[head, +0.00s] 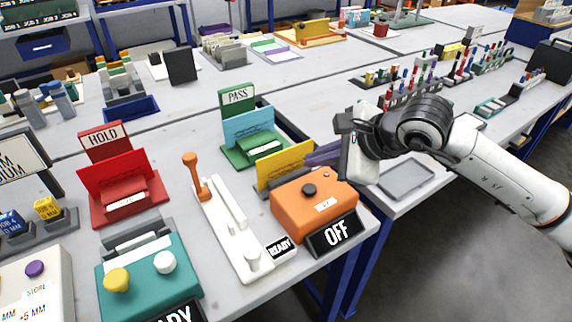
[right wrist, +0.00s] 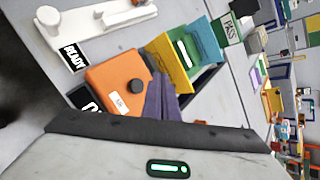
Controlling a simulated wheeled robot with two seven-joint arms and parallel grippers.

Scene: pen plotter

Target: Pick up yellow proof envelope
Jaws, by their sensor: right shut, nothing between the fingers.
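The yellow proof envelope (head: 284,165) stands tilted in a holder just behind the orange box. It also shows in the right wrist view (right wrist: 169,62), between the orange box and the teal envelope. My left gripper is not in view.
An orange box (head: 310,203) with a black knob and an OFF sign (head: 333,233) stands in front of the envelopes. A green PASS holder (head: 238,98) with a teal envelope stands behind. A red HOLD holder (head: 104,140) is at left. A grey tray (head: 407,179) lies at right.

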